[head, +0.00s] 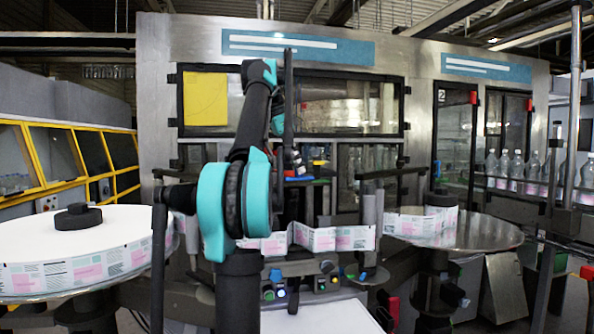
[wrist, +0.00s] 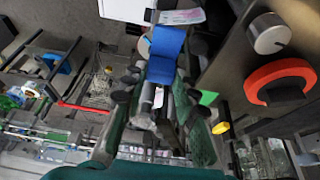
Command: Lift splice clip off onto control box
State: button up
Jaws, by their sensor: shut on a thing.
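In the wrist view a blue splice clip (wrist: 166,45) sits between the fingertips of my gripper (wrist: 160,75), which is shut on it. A piece of the pink and white label web (wrist: 183,16) shows just beyond the clip; I cannot tell whether they touch. The control box (wrist: 235,60) fills the right of the wrist view, with a grey knob and a red ring on its face. In the head view a control panel with coloured buttons (head: 322,283) shows low in the middle. My arm hides part of the area around the gripper there.
In the head view a large label reel (head: 75,262) lies at the left, and a smaller reel (head: 442,215) stands on a round metal table (head: 490,235) at the right. The label web (head: 335,238) runs between them. A dark post (head: 372,205) stands beside the web.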

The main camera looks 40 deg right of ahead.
jog(key=shift+r, duration=1.5)
